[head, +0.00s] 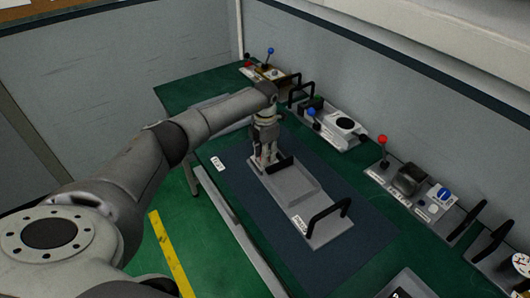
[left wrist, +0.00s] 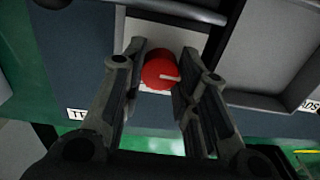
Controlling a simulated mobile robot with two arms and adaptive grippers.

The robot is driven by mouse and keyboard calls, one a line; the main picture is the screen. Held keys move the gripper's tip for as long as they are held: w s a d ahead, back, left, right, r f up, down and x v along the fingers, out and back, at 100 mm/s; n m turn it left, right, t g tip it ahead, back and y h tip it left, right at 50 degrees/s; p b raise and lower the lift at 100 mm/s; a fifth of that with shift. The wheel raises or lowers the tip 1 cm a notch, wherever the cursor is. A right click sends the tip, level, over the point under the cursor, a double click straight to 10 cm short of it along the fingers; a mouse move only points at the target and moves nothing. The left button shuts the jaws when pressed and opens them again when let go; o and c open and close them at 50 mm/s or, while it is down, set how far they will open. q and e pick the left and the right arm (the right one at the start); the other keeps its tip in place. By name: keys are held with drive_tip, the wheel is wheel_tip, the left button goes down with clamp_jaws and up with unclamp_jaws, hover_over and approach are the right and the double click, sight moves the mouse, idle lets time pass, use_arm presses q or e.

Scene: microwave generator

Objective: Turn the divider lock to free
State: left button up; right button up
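A red round knob (left wrist: 160,70) with a pale pointer line sits on a light plate in the left wrist view. My left gripper (left wrist: 160,85) is open, with one finger on each side of the knob. A narrow gap shows at the left finger; whether the right finger touches the knob I cannot tell. In the head view my left gripper (head: 265,160) points down at the far end of a grey tray-like unit (head: 292,188), and it hides the knob there. My right gripper is in neither view.
The unit lies on a dark blue mat (head: 270,215) on a green table (head: 205,95). A black handle (head: 328,212) rises at its near end. Several devices with levers, such as a red-balled one (head: 383,139), line the wall. A white label (head: 218,163) lies left of the gripper.

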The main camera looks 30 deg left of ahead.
use_arm(q)
drive_tip(key=c, duration=0.3)
